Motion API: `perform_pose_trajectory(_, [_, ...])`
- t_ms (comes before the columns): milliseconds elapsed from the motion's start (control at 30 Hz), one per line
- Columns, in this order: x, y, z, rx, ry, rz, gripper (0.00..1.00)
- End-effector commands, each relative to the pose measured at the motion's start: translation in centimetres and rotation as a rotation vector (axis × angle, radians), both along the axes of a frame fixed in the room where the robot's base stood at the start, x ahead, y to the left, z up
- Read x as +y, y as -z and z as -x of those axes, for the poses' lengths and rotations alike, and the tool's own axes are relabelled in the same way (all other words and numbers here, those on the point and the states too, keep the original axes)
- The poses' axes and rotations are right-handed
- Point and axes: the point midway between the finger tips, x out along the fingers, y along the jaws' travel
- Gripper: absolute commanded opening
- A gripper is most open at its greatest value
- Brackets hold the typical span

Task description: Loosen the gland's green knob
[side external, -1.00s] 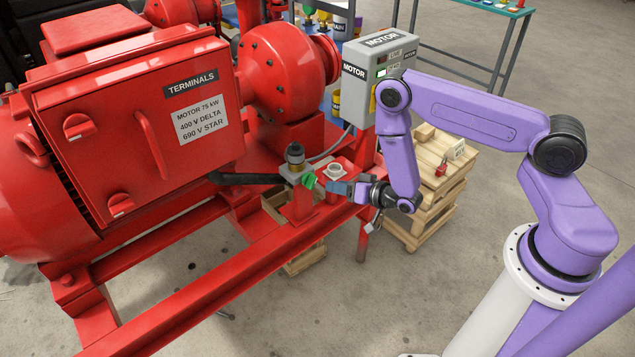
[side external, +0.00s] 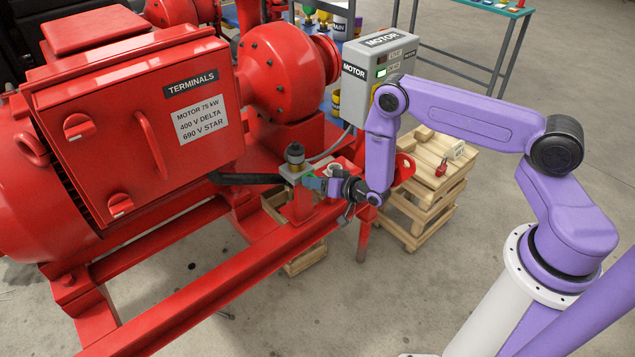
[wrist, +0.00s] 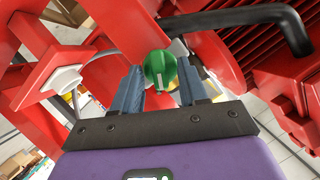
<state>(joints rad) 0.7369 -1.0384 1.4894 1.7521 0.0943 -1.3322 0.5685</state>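The green knob (wrist: 160,68) shows in the wrist view, round with a pale pointer line, between the two fingers of my gripper (wrist: 160,88). The fingers stand on either side of it with visible gaps, so the gripper is open and not clamped on it. In the side external view my gripper (side external: 318,185) is at the grey gland block (side external: 296,172) with the dark round top. The knob is mostly hidden there behind the fingers, with a little green showing.
A white-rimmed round fitting (wrist: 62,80) lies left of the fingers. The grey motor box (side external: 378,65) stands above.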

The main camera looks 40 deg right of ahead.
Motion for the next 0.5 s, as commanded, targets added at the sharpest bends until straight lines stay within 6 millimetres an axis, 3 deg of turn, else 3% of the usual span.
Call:
perform_pose_trajectory(33, [0.00, 0.00, 0.01, 0.000, 0.000, 0.000, 0.30])
perform_pose_trajectory(100, [0.00, 0.00, 0.01, 0.000, 0.000, 0.000, 0.07])
perform_pose_trajectory(133, [0.01, 0.00, 0.00, 0.000, 0.000, 0.000, 0.01])
perform_pose_trajectory(500, [0.05, -0.05, -0.11, -0.001, 0.001, 0.021, 0.00])
